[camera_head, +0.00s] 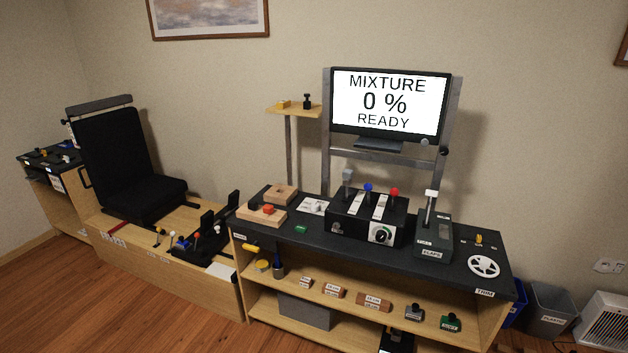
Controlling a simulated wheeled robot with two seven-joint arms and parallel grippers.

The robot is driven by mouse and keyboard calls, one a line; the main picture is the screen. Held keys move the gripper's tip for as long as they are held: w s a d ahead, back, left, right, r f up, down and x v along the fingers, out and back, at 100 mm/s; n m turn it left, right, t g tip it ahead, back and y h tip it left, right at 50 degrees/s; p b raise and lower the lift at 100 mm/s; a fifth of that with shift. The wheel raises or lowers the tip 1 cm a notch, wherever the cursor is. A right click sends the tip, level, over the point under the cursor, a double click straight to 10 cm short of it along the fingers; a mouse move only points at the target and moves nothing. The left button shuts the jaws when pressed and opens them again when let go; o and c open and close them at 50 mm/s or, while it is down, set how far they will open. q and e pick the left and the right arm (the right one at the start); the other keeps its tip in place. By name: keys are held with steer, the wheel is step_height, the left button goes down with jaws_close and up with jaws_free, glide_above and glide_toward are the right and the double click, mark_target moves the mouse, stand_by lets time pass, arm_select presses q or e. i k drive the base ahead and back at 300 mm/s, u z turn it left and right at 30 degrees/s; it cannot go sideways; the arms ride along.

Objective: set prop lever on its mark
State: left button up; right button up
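The black lever box (340,224) stands on the dark top of the console. Three levers rise from it: one with a grey knob (347,177), one with a blue knob (368,187), and one with a red knob (394,192). The blue-knobbed lever is in the middle; its colour suggests the prop lever, but I cannot read a label. White strips run along the top of the box, and their marks are too small to read. Neither of my grippers is in view, and nothing touches the levers.
A flaps unit (432,240) with a tall lever stands to the right, then a white trim wheel (483,266). Wooden blocks (262,216) lie to the left. A black seat (125,160) is farther left.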

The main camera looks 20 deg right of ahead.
mark_target(368, 187)
steer(key=u, duration=0.2)
steer(key=i, duration=1)
steer(key=z, duration=0.3)
